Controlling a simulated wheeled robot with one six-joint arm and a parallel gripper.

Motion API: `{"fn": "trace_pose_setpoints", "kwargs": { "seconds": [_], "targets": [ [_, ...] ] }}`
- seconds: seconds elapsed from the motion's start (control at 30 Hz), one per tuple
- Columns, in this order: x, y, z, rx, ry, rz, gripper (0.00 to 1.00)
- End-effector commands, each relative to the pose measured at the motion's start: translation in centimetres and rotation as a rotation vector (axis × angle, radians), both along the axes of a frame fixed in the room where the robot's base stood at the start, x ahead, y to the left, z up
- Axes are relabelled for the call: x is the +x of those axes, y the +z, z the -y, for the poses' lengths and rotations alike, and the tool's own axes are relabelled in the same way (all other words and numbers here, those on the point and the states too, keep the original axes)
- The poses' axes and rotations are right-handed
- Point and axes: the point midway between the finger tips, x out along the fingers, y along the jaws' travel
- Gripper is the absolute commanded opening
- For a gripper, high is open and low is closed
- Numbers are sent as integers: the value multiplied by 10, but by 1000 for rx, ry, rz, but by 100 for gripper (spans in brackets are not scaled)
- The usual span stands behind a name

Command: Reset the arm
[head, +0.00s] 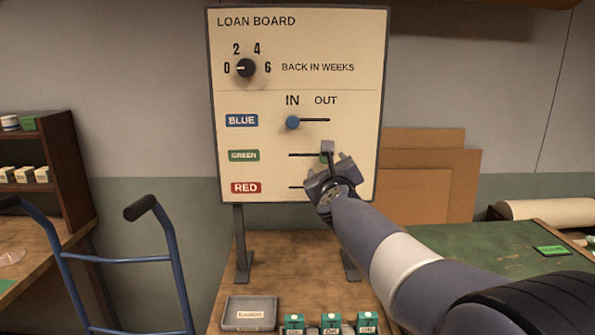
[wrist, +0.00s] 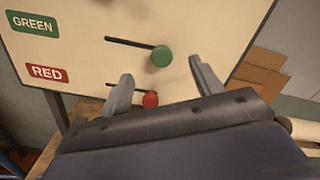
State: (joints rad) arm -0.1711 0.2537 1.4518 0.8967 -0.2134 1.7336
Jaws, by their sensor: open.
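My arm reaches up from the lower right in the head view, with my gripper (head: 327,168) in front of the loan board (head: 300,80). In the wrist view my gripper (wrist: 160,82) has its two fingers spread apart with nothing held between them. The green knob (wrist: 161,56) sits at the right end of its slot, beyond the fingertips. The red knob (wrist: 150,99) is at the right end of its slot and shows between the fingers. The blue knob (head: 292,122) is at the left end, under IN. The black dial (head: 246,68) points left, toward 0.
A table below the board holds a grey tray (head: 249,313) and several small green boxes (head: 331,322). A blue hand truck (head: 115,258) stands at left, by a wooden shelf (head: 62,155). A green-topped table (head: 500,250) is at right. Cardboard sheets (head: 425,165) lean behind.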

Motion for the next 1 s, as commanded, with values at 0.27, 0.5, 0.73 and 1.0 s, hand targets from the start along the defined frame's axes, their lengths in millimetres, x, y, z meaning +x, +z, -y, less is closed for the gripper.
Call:
{"fn": "trace_pose_setpoints", "kwargs": {
  "seconds": [0.27,0.5,0.73,1.0],
  "targets": [
    [39,1,1,0,-1,0,62],
    [55,1,0,-2,-1,1,62],
    [57,0,0,-1,-1,1,62],
    [56,0,0,-1,-1,1,62]
  ]
}}
